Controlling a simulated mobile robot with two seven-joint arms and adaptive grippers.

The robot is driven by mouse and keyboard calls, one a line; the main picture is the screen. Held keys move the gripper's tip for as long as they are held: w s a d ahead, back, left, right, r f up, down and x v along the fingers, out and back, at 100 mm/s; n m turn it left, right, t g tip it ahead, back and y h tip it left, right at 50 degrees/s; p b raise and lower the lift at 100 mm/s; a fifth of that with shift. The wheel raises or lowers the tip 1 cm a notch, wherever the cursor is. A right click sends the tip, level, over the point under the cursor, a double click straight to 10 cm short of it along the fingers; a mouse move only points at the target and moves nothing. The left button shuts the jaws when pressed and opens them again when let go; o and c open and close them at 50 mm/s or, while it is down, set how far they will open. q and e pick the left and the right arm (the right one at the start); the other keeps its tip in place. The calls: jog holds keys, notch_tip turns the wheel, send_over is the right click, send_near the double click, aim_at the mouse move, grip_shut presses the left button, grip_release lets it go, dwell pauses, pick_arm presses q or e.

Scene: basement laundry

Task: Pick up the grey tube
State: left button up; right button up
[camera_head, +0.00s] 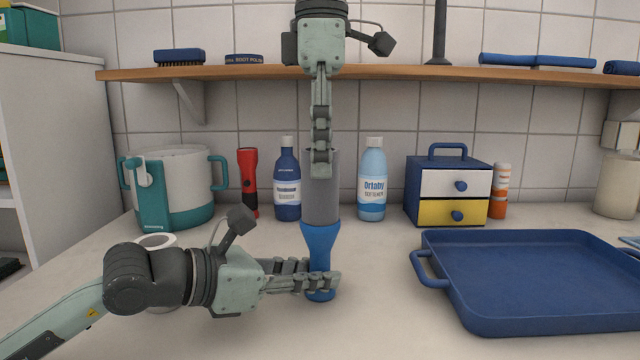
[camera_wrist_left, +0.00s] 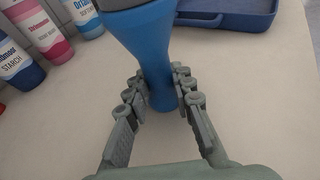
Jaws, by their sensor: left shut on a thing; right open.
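In the left wrist view the blue piece (camera_wrist_left: 150,45) runs down between the fingers, with a sliver of grey tube (camera_wrist_left: 118,3) at the top edge. My left gripper (camera_head: 322,284) is shut on the blue piece's narrow lower part, and shows in the left wrist view (camera_wrist_left: 158,90). My right gripper (camera_head: 321,165) is open and points down at the tube's top. Its near finger overlaps the tube; I cannot tell whether it touches.
A dark blue bottle (camera_head: 287,190) and a light blue bottle (camera_head: 372,190) stand behind, beside a red torch (camera_head: 248,180). A blue tray (camera_head: 540,315) lies right, a small drawer box (camera_head: 430,185) behind it. A wooden shelf (camera_head: 420,73) crosses above. Bare counter lies in front.

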aim_at(320, 186)
pick_arm(q)
jog(key=shift+a+f, duration=0.1)
jog(key=shift+f, duration=0.25)
pick_arm(e)
notch_tip(320, 186, down, 5)
jog(key=shift+a+r, duration=0.1)
jog(key=shift+r, duration=0.05)
jog(key=c, duration=1.1)
notch_tip(320, 186, up, 12)
jog(key=shift+r, duration=0.1)
jog(key=s, duration=1.8)
jog(key=shift+s, duration=0.1)
